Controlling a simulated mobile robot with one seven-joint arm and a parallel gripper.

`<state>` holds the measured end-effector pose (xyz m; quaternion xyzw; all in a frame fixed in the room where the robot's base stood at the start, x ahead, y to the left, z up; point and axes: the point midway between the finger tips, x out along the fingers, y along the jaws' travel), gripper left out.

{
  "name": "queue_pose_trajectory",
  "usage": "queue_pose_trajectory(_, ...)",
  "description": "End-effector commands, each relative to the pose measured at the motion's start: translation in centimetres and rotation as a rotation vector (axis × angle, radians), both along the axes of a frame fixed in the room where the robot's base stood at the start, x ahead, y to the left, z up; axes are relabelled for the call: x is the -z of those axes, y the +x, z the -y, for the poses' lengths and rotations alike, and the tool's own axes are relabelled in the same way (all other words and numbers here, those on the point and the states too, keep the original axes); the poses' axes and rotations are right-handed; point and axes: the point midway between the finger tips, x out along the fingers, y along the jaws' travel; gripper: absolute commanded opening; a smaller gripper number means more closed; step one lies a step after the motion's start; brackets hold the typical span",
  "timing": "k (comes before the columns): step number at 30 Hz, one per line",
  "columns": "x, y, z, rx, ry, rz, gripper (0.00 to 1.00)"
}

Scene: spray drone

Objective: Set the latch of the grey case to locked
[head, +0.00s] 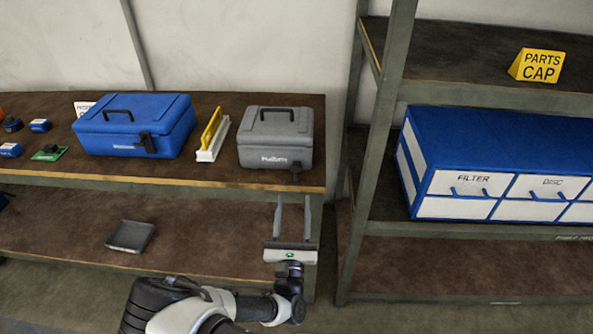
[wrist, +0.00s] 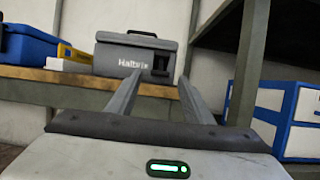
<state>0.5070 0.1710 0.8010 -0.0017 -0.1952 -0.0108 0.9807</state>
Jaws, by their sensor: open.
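In the wrist view the grey case (wrist: 122,55) is ahead, and the dark latch (wrist: 161,64) shows right of the lettering. I cannot tell the latch's setting. My gripper (head: 293,200) is open and empty, below and in front of the case's right side, fingers pointing at it. In the wrist view my gripper (wrist: 160,80) appears apart from the latch.
A blue case (head: 135,125) and a yellow-and-white item (head: 212,135) stand left of the grey case. A grey tray (head: 131,236) lies on the lower shelf. A rack post (head: 372,160) and a blue drawer cabinet (head: 500,150) are at the right.

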Motion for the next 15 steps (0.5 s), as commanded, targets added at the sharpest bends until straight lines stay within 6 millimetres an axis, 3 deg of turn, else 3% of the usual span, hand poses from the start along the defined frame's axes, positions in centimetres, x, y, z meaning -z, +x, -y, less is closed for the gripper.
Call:
queue_pose_trajectory(9, -2.6, 6.4, 0.3, 0.003, 0.001, 0.001, 0.47)
queue_pose_trajectory(15, -3.7, 9.0, 0.3, 0.003, 0.001, 0.001, 0.47)
